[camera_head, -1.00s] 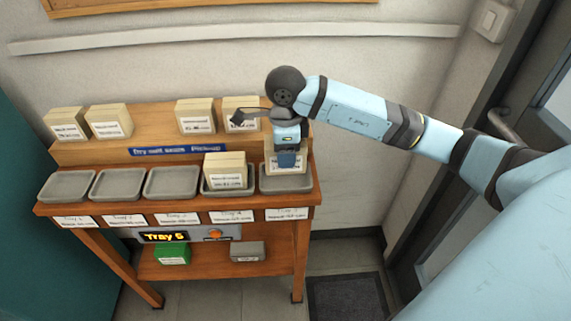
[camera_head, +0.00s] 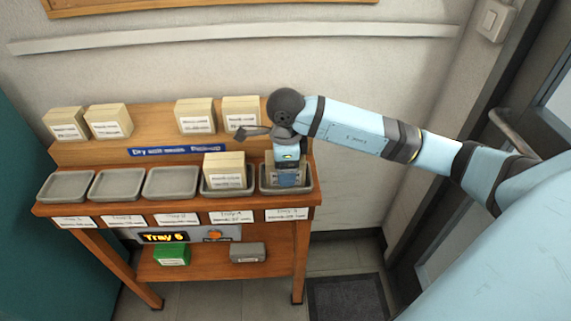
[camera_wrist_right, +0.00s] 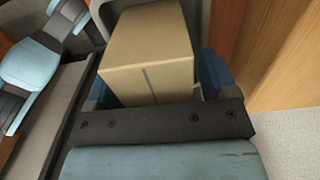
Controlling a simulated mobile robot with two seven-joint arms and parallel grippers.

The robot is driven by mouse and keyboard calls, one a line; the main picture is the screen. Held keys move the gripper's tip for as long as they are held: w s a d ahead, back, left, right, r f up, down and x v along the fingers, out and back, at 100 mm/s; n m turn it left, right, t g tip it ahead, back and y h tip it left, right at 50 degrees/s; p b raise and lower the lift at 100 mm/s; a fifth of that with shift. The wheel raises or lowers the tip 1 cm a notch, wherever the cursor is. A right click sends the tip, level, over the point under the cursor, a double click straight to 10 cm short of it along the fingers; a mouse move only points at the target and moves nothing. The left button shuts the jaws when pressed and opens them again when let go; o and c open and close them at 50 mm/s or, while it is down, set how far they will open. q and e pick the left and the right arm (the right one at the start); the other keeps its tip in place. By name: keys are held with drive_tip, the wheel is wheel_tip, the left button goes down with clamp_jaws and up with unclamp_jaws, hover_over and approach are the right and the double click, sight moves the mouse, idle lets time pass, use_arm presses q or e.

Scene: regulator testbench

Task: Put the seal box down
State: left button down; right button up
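The seal box (camera_head: 271,172), beige with a white label, is in the rightmost grey tray (camera_head: 311,186) on the bench. My right gripper (camera_head: 289,178) comes down on it from above and is shut on it. In the right wrist view the box (camera_wrist_right: 150,50) sits between the two fingers, one on each side. The gripper hides part of the box in the head view, and I cannot tell for sure whether its underside touches the tray floor. My left gripper is not in view.
A similar box (camera_head: 225,170) stands in the neighbouring tray to the left. The three trays further left are empty. Several boxes (camera_head: 110,121) stand on the raised back shelf. A lit display (camera_head: 165,237) is below the trays. A green box (camera_head: 172,255) and a grey box (camera_head: 247,252) are on the lower shelf.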

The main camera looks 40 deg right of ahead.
drive_tip(key=shift+r+p, duration=0.3)
drive_tip(key=shift+r, duration=0.05)
wheel_tip(320, 180, up, 12)
drive_tip(key=shift+f, duration=0.15)
idle(0.5)
